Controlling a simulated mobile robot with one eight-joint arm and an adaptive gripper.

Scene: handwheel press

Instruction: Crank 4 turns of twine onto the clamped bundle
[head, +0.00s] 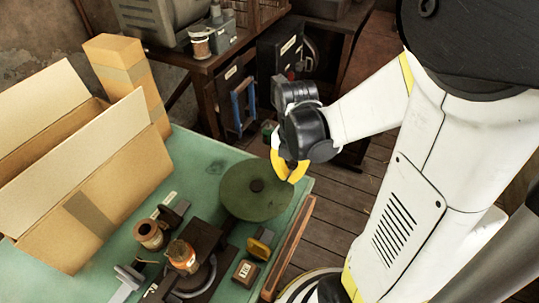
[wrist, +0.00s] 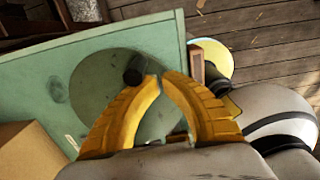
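A round green disc (head: 240,200) lies on the green table, with a short dark peg (head: 257,185) at its middle. The peg also shows in the wrist view (wrist: 134,70), left of my fingertips. My gripper (head: 290,179) is over the disc's right edge, apart from the peg. Its yellow fingers (wrist: 162,77) nearly meet at the tips, with nothing seen between them. A brown spool (head: 149,235) and an orange-brown jar-like piece (head: 183,252) by a dark block (head: 200,236) stand left of the disc.
An open cardboard box (head: 120,165) and a tall carton (head: 128,75) fill the table's left and back. A yellow-and-dark block (head: 260,243) and a wooden rail (head: 288,250) lie near the right edge. A cluttered dark bench (head: 205,65) stands behind.

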